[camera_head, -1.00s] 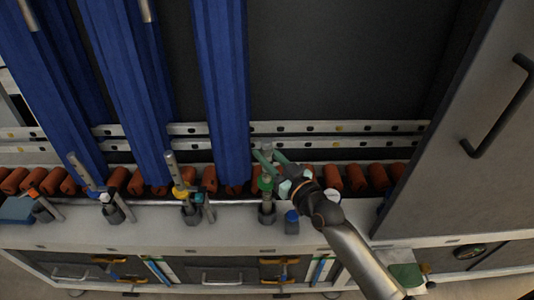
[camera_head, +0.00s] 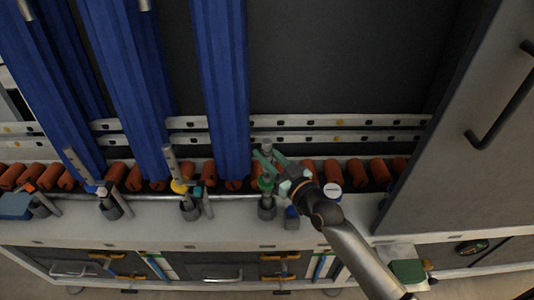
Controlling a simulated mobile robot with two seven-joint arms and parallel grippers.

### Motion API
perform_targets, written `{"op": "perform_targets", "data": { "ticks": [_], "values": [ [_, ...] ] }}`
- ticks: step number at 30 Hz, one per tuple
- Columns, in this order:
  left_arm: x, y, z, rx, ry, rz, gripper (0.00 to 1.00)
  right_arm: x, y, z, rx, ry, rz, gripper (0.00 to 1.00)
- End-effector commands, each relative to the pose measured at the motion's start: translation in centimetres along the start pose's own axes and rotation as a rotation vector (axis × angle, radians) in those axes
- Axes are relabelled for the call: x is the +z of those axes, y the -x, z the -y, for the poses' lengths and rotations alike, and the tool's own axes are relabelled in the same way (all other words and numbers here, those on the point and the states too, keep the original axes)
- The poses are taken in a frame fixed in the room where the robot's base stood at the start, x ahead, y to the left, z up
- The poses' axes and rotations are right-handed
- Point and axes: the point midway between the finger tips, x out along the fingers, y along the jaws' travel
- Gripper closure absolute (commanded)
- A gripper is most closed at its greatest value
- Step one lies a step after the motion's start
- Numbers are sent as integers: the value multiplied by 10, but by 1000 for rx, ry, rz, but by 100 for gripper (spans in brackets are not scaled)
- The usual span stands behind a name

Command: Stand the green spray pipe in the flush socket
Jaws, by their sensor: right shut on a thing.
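The green spray pipe (camera_head: 266,183) shows as a short upright piece with a green collar and a grey upper end. My right gripper (camera_head: 266,160) comes in from the lower right and is shut on the pipe, its teal fingers around the upper part. Straight below the green collar is a dark grey round socket (camera_head: 267,211) on the light ledge. The pipe's lower end looks in line with this socket, but I cannot tell whether it is inside it or just above. My left gripper is not in view.
Other pipes stand in sockets to the left, one with a yellow collar (camera_head: 180,186) and one with a white collar (camera_head: 102,192). Blue curtains (camera_head: 222,90) hang behind, and a grey door (camera_head: 455,110) stands right.

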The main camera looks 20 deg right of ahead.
Motion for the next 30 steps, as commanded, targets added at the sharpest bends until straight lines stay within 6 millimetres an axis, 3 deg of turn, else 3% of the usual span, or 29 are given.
{"op": "perform_targets", "data": {
  "ticks": [12,13,21,30],
  "values": [
    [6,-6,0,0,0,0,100,10,0,0,0,2,-2,100],
    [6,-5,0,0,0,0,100,9,0,0,0,2,-2,68],
    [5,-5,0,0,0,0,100,10,0,0,0,1,0,37],
    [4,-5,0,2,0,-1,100,11,0,0,-1,0,3,35]
  ]
}}
